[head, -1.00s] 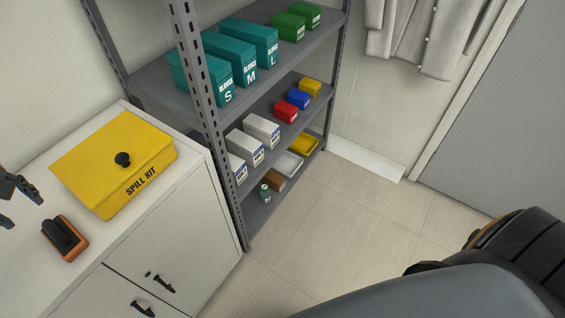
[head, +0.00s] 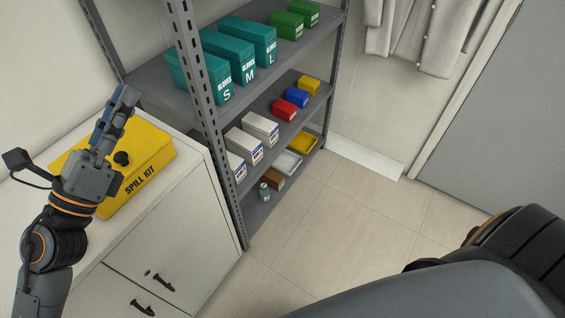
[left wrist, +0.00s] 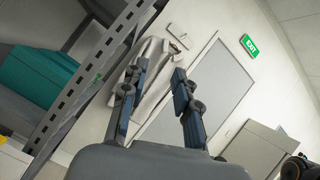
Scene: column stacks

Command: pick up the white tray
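The white tray (head: 289,163) lies on the lowest shelf of the grey rack, between a brown block (head: 271,180) and a yellow tray (head: 302,144). My left gripper (head: 121,98) is raised above the cabinet, in front of the yellow spill kit box, well to the left of the tray. In the left wrist view its two fingers (left wrist: 160,70) stand apart with nothing between them. The white tray does not show in the left wrist view. My right gripper is out of view.
A rack upright (head: 195,90) stands between my left gripper and the shelves. The spill kit (head: 150,150) sits on the white cabinet (head: 170,235). The floor (head: 320,220) before the rack is clear.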

